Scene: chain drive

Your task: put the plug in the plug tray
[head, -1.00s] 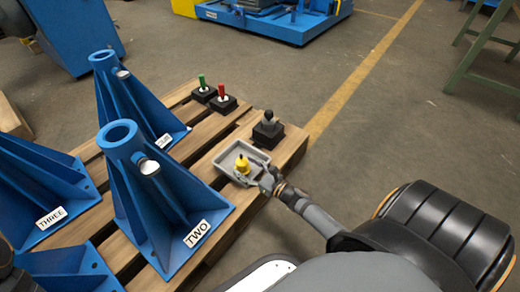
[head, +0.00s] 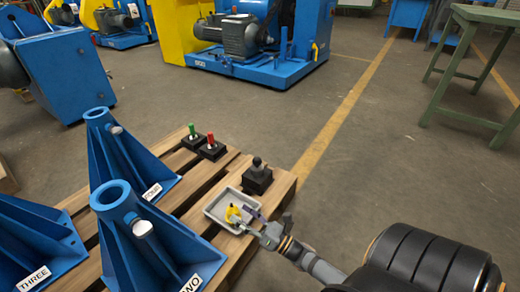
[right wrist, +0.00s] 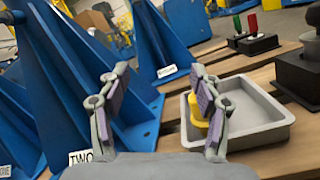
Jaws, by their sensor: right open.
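The yellow plug (head: 232,212) is in the grey plug tray (head: 215,201) on the wooden pallet, toward the tray's near side. In the right wrist view the plug (right wrist: 196,113) is partly hidden behind one finger, and the tray's wall (right wrist: 262,137) shows to its right. I cannot tell whether the plug stands upright. My right gripper (head: 247,222) is open at the tray's near edge. In the right wrist view its two padded fingers (right wrist: 158,85) are spread apart with nothing held between them. My left gripper is not in view.
A black block with a dark knob (head: 257,178) stands just beyond the tray. Green (head: 193,134) and red (head: 211,145) switches stand farther back. Blue stands (head: 140,240) fill the pallet's left side. The floor right of the pallet is clear.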

